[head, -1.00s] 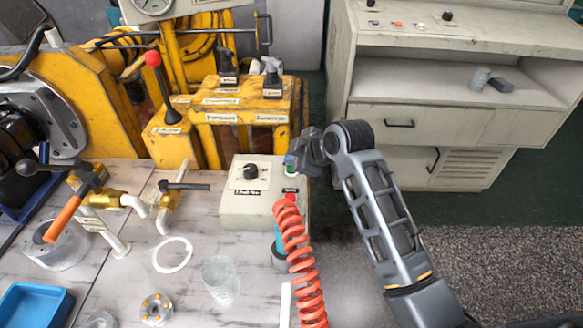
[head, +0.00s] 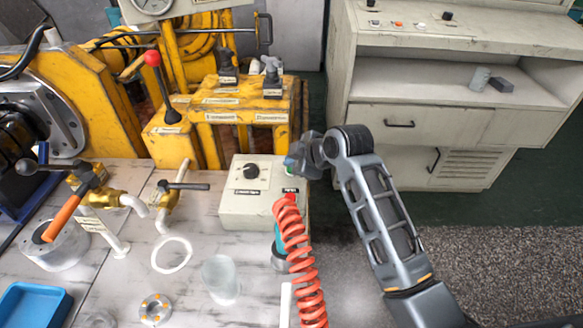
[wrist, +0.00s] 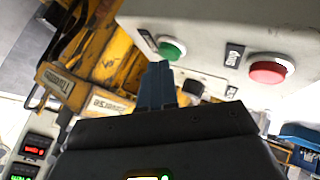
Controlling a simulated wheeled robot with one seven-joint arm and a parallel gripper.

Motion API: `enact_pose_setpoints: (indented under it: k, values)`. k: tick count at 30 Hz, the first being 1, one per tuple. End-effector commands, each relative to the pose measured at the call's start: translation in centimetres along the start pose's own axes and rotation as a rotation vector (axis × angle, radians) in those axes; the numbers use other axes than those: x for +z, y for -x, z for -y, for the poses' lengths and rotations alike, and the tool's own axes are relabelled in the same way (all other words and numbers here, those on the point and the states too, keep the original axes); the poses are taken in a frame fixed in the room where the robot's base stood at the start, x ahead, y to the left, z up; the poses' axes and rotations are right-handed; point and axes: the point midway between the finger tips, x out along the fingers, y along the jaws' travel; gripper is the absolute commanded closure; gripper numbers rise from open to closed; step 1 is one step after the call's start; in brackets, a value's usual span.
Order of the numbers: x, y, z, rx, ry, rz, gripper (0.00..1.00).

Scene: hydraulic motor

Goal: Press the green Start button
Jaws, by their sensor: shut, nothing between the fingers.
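The green button (wrist: 172,50) is on the face of a beige control box (head: 235,207). In the wrist view it is just beyond my fingertips, slightly right of them. In the head view only a small green sliver shows beside my gripper (head: 293,163), which hides the rest. My gripper also shows in the wrist view (wrist: 158,72). Its blue-grey fingers are together, with nothing between them. The tips overlap the button's lower left edge in that view; I cannot tell whether they touch it.
A red button (wrist: 268,70) is right of the green one in the wrist view. A black knob (head: 251,171) is on the box. A coiled red hose (head: 297,245) rises close to the box's front. Yellow machinery (head: 240,105) stands behind.

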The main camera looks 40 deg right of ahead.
Motion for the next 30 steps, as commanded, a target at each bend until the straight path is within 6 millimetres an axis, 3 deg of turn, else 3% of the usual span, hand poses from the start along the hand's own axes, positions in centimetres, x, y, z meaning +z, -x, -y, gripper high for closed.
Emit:
enact_pose_setpoints:
  k: [21,30]
  values:
    - [0.28,-0.36,0.29,-0.001,0.0,0.001,1.0]
    - [-0.34,0.5,-0.33,-0.001,0.0,0.001,1.0]
